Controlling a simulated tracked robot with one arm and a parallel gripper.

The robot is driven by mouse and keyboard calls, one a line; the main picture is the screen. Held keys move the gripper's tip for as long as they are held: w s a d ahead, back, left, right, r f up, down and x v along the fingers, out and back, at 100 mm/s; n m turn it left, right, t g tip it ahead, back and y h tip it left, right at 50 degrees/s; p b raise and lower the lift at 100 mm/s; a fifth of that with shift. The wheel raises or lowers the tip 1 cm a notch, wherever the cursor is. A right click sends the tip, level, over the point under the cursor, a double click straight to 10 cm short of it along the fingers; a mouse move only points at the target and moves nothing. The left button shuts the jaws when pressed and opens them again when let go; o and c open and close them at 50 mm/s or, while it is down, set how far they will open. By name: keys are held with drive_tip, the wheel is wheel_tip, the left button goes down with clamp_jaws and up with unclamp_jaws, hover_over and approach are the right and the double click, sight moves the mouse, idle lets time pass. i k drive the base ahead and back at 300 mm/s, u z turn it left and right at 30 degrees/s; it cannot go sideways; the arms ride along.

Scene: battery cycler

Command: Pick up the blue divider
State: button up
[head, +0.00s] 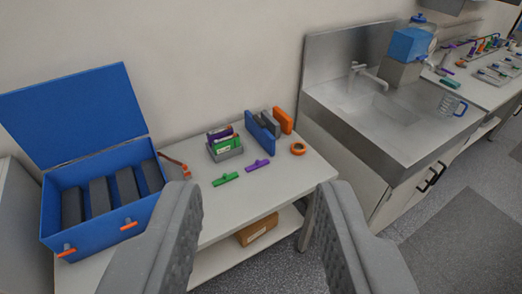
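A blue divider (257,134), a flat upright panel, stands on the white table near the wall. It is the front left one of a row, with a grey panel (269,124) and an orange panel (283,120) behind it to the right. My gripper (260,192) is open and empty, its two grey fingers wide apart in the foreground. The divider lies beyond the fingers, apart from them, and shows between them.
An open blue case (88,242) holding several dark slabs stands left. A small grey holder (226,154), green clip (225,179), purple clip (257,166) and orange ring (298,148) lie near the divider. A metal sink (412,148) stands right. The table's front has bare room.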

sight(254, 125)
drive_tip(key=z, duration=0.55)
drive_tip(key=i, duration=2.1)
drive_tip(key=u, duration=0.45)
